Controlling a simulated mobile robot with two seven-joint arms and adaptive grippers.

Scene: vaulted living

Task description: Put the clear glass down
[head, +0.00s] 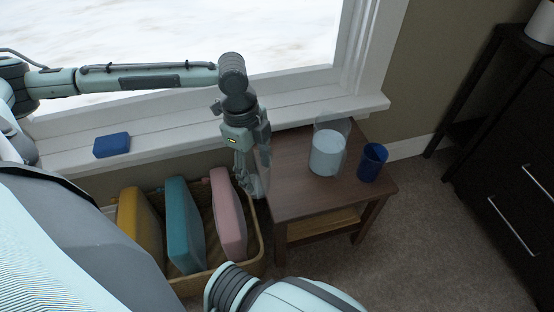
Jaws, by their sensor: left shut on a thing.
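My left gripper (254,186) points down at the left edge of the small brown side table (290,203), beside the basket. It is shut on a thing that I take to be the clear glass. The glass hardly shows against the gripper's grey fingers, so its outline and tilt cannot be told. I cannot tell whether it touches the table. My right gripper is out of view.
A pale cylinder (327,154) with a see-through shape behind its top, and a blue cup (371,164), stand on the table's right half. A wicker basket (258,258) holds yellow, teal and pink items. A blue block (112,145) lies on the windowsill. The table's front left is bare.

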